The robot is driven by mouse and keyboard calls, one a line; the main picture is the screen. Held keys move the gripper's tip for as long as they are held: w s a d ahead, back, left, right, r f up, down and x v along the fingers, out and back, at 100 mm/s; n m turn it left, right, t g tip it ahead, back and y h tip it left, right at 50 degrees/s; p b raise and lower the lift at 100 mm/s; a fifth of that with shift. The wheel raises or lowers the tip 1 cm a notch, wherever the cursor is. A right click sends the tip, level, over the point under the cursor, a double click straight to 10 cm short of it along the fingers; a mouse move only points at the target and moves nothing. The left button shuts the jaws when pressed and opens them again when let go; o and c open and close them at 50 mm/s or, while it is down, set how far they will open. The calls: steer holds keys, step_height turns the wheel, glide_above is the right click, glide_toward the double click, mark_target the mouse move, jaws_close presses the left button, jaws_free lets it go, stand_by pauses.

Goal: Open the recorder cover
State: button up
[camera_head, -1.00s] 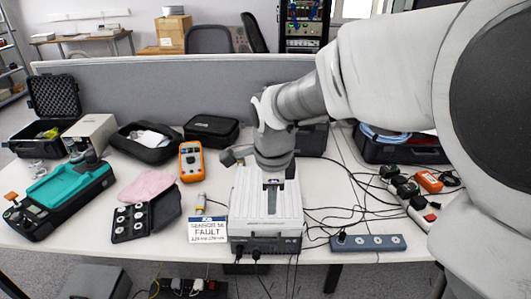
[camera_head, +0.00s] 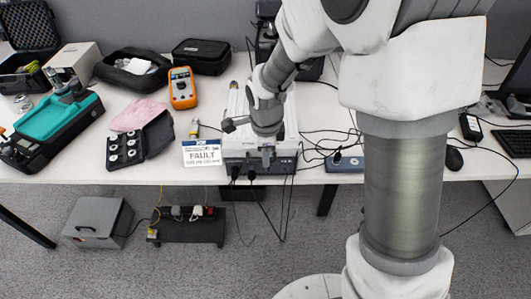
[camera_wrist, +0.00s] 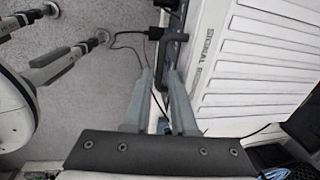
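The recorder (camera_head: 231,152) is a white box with a dark front panel, standing at the front edge of the table. Its ribbed white top (camera_head: 236,107) lies flat and looks closed. In the wrist view the ribbed top (camera_wrist: 258,60) fills the right side, with "SIGNAL" lettering along its edge. My gripper (camera_head: 267,156) points down at the recorder's front, right of its middle. My wrist hides part of the top.
Cables hang from the recorder's front. An orange multimeter (camera_head: 182,88) and an open black case (camera_head: 141,140) are further left. A grey box (camera_head: 98,222) stands on the floor.

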jaws_close()
stand_by(1.4)
